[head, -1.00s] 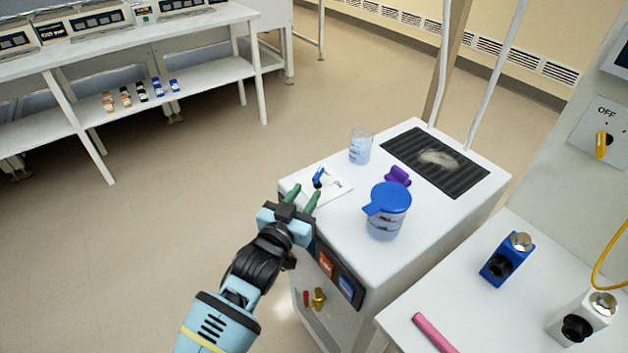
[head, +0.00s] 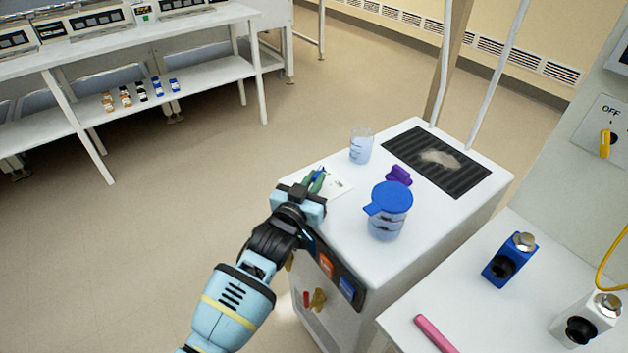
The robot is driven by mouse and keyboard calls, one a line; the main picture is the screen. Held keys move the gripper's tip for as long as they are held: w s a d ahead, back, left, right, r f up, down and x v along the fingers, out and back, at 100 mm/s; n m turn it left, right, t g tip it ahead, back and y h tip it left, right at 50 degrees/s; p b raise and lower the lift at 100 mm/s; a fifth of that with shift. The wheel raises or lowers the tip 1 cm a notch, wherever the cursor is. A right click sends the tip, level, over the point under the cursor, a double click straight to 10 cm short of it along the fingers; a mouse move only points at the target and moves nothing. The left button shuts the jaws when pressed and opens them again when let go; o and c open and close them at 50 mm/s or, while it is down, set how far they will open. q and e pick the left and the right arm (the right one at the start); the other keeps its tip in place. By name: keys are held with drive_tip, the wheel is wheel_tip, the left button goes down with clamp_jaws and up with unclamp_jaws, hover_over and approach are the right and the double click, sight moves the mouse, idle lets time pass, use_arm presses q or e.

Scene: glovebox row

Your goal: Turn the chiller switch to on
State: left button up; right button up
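The chiller is the white cabinet (head: 375,262) in the middle of the head view. On its top, near the left edge, lies a white switch plate (head: 339,187) with a small blue lever (head: 321,170). My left gripper (head: 316,180) has its green fingertips at the lever and hides most of it and part of the plate. A little blue shows by the tips. I cannot tell whether the fingers touch or grip the lever. The lever's setting and the plate's marks are too small to read. My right gripper is not in view.
On the chiller top stand a blue-lidded jug (head: 388,212), a purple object (head: 398,175), a clear beaker (head: 361,147) and a dark grille (head: 437,158). A bench (head: 400,318) adjoins at the right. A yellow switch (head: 605,143) marked OFF is on the right panel. Open floor lies left.

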use_arm(q)
clamp_jaws()
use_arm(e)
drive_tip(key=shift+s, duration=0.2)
